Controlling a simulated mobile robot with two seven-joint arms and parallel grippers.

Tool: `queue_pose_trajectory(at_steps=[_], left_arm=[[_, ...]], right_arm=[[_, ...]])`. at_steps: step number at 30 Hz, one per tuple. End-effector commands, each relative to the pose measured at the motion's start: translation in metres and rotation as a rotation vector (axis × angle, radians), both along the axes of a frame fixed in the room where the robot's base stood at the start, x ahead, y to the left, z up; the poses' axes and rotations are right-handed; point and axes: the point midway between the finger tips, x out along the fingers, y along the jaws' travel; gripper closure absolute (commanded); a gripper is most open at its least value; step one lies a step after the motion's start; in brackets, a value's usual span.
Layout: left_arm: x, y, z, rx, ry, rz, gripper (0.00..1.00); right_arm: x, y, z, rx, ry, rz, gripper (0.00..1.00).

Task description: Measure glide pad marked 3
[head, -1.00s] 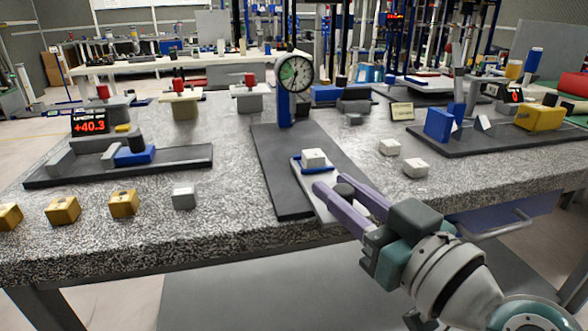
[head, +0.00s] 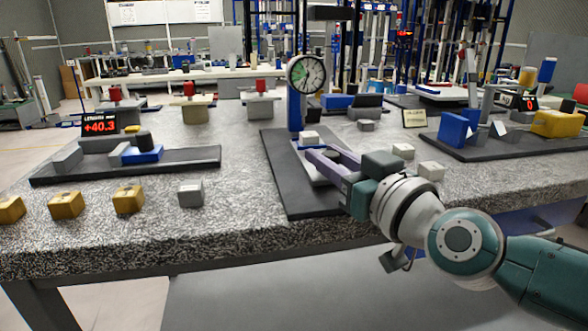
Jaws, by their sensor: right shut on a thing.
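A small white pad (head: 310,136) sits on the far end of a light slide plate (head: 313,174), close to the blue column of a dial gauge (head: 306,74). The gauge stands on a dark base plate (head: 281,170). My right gripper (head: 322,153) reaches in from the right, its purple fingers low over the slide just in front of the pad. It is shut on the slide's knob, which the fingers now hide. Two more white pads, one farther back (head: 403,150) and one nearer (head: 431,170), lie right of the base. No pad's marking is legible. My left gripper is out of view.
A length gauge display (head: 99,125) reading +40.3 stands at left on its own dark base. Several yellow blocks (head: 128,199) and a grey block (head: 190,193) line the front edge. Another fixture with a yellow block (head: 558,123) is at right.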

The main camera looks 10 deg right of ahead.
Motion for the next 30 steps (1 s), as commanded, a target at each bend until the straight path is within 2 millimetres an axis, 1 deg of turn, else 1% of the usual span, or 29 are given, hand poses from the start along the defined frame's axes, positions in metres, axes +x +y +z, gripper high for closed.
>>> queue_pose_trajectory(at_steps=[5, 6, 13, 20, 23, 26, 30], left_arm=[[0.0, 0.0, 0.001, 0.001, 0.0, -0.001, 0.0], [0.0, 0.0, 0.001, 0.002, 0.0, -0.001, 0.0], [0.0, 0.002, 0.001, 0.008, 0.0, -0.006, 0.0], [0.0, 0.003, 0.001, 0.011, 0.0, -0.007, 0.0], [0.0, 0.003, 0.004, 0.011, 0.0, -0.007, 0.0], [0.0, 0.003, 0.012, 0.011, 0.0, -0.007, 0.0], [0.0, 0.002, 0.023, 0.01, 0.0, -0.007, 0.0]], right_arm=[[-0.001, 0.0, -0.001, 0.0, 0.003, 0.001, 1.0], [-0.001, 0.0, 0.0, 0.0, 0.003, 0.001, 0.65], [-0.001, 0.0, 0.0, 0.0, 0.002, 0.001, 0.39], [-0.001, 0.0, 0.0, 0.0, 0.002, 0.001, 0.39], [-0.005, -0.001, 0.001, 0.0, 0.003, 0.001, 0.39], [-0.017, -0.005, 0.001, 0.0, 0.005, 0.001, 0.39], [-0.042, -0.013, 0.002, -0.001, 0.006, 0.001, 0.39]])
